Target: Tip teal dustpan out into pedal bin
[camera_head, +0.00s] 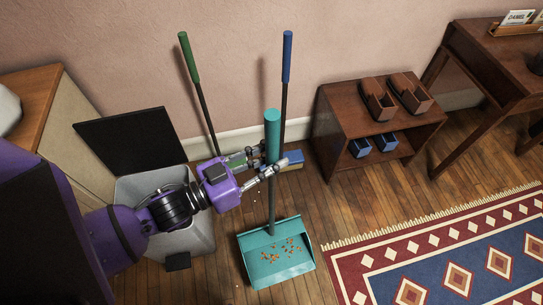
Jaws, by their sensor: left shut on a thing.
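The teal dustpan (277,267) has a long upright handle (272,140) with a teal grip, and brown crumbs lie in its pan. My left gripper (272,169) is shut on the dustpan's handle just below the teal grip. The pan is at or near floor level; I cannot tell whether it touches. The grey pedal bin (202,237) stands left of the dustpan, with its black lid (131,141) raised and its pedal (177,261) at the front. My left arm covers much of the bin's opening. My right gripper is not in view.
A green-handled tool (190,58) and a blue-handled broom (287,57) lean against the wall behind. A shoe rack (329,135) holds brown and blue shoes at right. A patterned rug (455,255) covers the right floor. A cabinet (50,105) stands behind the bin.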

